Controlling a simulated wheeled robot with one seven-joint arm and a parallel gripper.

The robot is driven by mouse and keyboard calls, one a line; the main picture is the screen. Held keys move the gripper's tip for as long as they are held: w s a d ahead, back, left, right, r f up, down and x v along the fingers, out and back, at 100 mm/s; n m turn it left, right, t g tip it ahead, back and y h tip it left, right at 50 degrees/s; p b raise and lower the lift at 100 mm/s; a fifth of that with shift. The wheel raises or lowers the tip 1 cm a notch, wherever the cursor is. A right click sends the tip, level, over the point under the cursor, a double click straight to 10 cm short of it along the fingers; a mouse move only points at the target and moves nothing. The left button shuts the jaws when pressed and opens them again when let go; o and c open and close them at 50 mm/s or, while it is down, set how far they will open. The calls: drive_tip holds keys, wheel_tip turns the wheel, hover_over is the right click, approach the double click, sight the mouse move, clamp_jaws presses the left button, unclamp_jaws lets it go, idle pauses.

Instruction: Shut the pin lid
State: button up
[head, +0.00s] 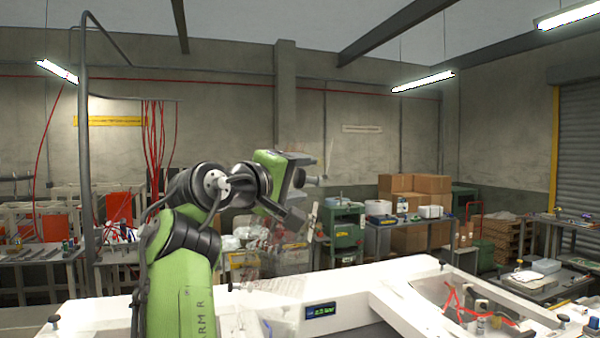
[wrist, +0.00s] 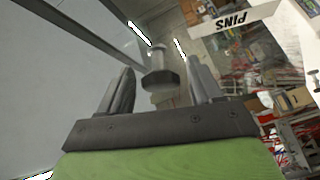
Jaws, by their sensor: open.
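A dark knob (wrist: 160,72) shows between the two fingers of my gripper (wrist: 160,80) in the wrist view. My gripper is open, with a gap seen on each side of the knob; I cannot tell whether either finger touches it. A white strip marked "PINS" (wrist: 236,20) appears upside down at the upper right, apparently part of the pin bin or its lid. In the head view my gripper (head: 297,214) is above the white bench, beside a faint, clear panel (head: 313,222) that looks like the raised lid. Its edges are hard to make out.
The white bench (head: 345,292) spans the front, with a small blue display (head: 320,310) on it. A recess with red straps (head: 462,297) is at the right. Shelves, a green machine (head: 343,228) and cardboard boxes (head: 415,190) stand behind. The space above the bench's right half is clear.

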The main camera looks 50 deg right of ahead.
drive_tip(key=shift+d, duration=0.15)
clamp_jaws()
idle(0.4)
drive_tip(key=shift+f, duration=0.1)
